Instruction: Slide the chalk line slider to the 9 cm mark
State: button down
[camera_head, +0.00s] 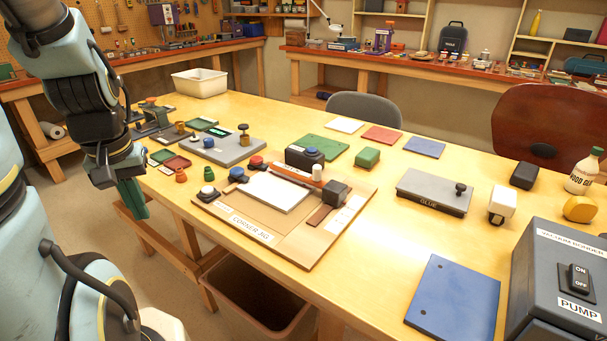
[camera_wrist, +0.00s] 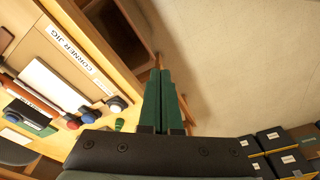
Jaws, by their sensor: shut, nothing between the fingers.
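My gripper (camera_head: 133,200) hangs in the air beyond the table's front-left edge. Its two green fingers are shut on nothing and also show in the wrist view (camera_wrist: 160,75). I cannot tell for sure which part is the chalk line slider, and I cannot read a 9 cm mark. The corner jig (camera_head: 248,222), a brown board, lies on the table well to the right of my gripper, and it shows at the upper left of the wrist view (camera_wrist: 80,37). It bears a white panel (camera_head: 268,191), round knobs, and a dark block (camera_head: 335,190) near a brown strip (camera_head: 319,216).
A grey base (camera_head: 232,149) with small parts and red and green trays (camera_head: 177,163) lie nearest my gripper. A grey GLUE box (camera_head: 432,194), a blue plate (camera_head: 455,299) and a PUMP box (camera_head: 555,275) stand right. A bin (camera_head: 260,295) is below the table.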

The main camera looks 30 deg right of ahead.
aim_at(317, 166)
dwell(0.4)
